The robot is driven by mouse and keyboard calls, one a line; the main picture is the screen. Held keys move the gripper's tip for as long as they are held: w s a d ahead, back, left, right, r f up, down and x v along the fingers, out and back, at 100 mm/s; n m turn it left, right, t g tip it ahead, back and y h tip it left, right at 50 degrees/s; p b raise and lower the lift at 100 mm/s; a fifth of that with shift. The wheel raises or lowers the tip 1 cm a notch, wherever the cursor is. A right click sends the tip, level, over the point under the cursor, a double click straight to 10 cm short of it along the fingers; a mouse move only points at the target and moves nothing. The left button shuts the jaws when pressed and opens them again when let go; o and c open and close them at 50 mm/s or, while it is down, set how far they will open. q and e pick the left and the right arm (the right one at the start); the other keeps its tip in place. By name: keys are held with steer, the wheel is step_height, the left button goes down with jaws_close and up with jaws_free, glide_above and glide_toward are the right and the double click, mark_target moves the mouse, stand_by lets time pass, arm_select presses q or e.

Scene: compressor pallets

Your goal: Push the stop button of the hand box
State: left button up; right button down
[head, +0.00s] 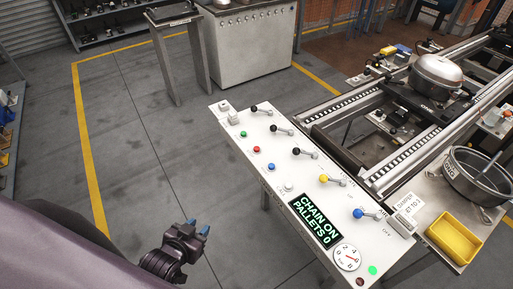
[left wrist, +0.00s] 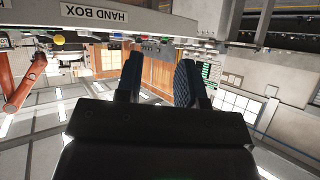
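A white sloped control panel (head: 285,183) stands in the middle of the head view. It carries a green button (head: 243,134), a red button (head: 256,149), a blue button (head: 271,167) and levers. A dark red button (head: 360,281) and a green one (head: 373,270) sit at its near end. I cannot read which is the stop button. A HAND BOX label (left wrist: 95,14) shows at the top of the left wrist view. My left gripper (head: 199,227) is left of the panel, apart from it, with fingers spread and empty; the fingers also show in the left wrist view (left wrist: 158,80).
Right of the panel are a conveyor (head: 340,101) with a silver compressor (head: 437,75), a metal pot (head: 477,178) and a yellow tray (head: 455,238). A grey cabinet (head: 250,48) and a stand (head: 178,62) are behind. The floor left of the panel is clear.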

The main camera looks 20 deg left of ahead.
arm_select(q)
jaws_close()
stand_by(1.5)
